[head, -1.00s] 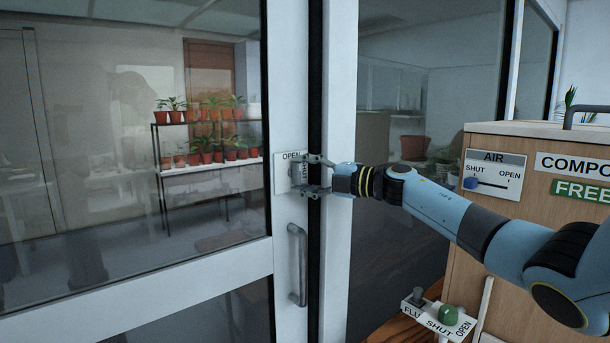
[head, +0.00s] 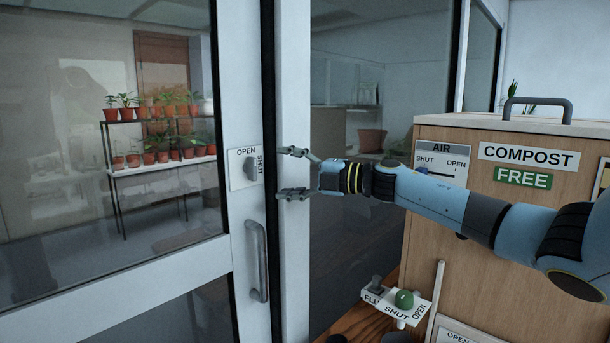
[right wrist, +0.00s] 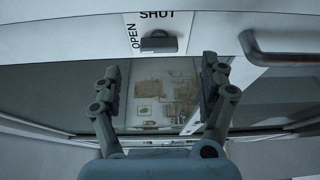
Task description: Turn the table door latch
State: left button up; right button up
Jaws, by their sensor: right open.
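The door latch is a grey knob (head: 251,168) on a white plate (head: 237,180) marked OPEN and SHUT, fixed to the pale frame of a glass door. In the head view the knob stands roughly upright, with OPEN above it and SHUT at its right. My right gripper (head: 281,174) is open and empty, to the right of the plate and apart from the knob. In the right wrist view the knob (right wrist: 159,43) lies ahead, beyond the open fingers (right wrist: 160,85). My left gripper is not in view.
A vertical door handle (head: 257,262) sits below the latch. A wooden compost box (head: 490,225) with an AIR slider (head: 440,163) stands at right, near my right arm. A FLU lever panel (head: 398,305) is low in front of it. Potted plants (head: 160,140) stand behind the glass.

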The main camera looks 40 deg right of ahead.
jog(key=v, duration=0.5)
jog(key=shift+s, duration=0.1)
dwell(0.4)
